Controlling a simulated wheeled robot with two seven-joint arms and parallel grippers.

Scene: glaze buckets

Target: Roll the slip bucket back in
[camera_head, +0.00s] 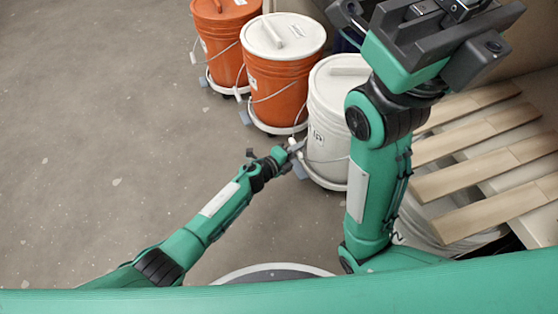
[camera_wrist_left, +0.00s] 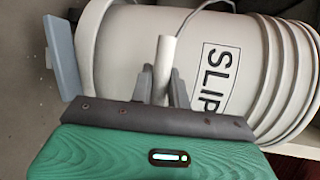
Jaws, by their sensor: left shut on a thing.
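The white slip bucket (camera_head: 325,110) stands upright with its lid on, on a low white wheeled base (camera_head: 322,181), third in a row of buckets. Its SLIP label shows in the left wrist view (camera_wrist_left: 215,70). My left gripper (camera_head: 291,149) is at the bucket's near left side, low down. It is shut on the white grip of the bucket's wire handle (camera_wrist_left: 165,62), which stands between the fingers. A grey tab (camera_wrist_left: 62,55) sticks out beside the bucket. My right gripper (camera_head: 430,30) is high at the top right; its fingertips are not clear. My right arm hides the bucket's right side.
Two orange buckets, the nearer (camera_head: 280,75) and the farther (camera_head: 225,40), stand on similar wheeled bases behind the slip bucket. A wooden slatted rack (camera_head: 490,165) is on the right, with another white bucket (camera_head: 425,222) under it. The concrete floor (camera_head: 100,130) on the left is clear.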

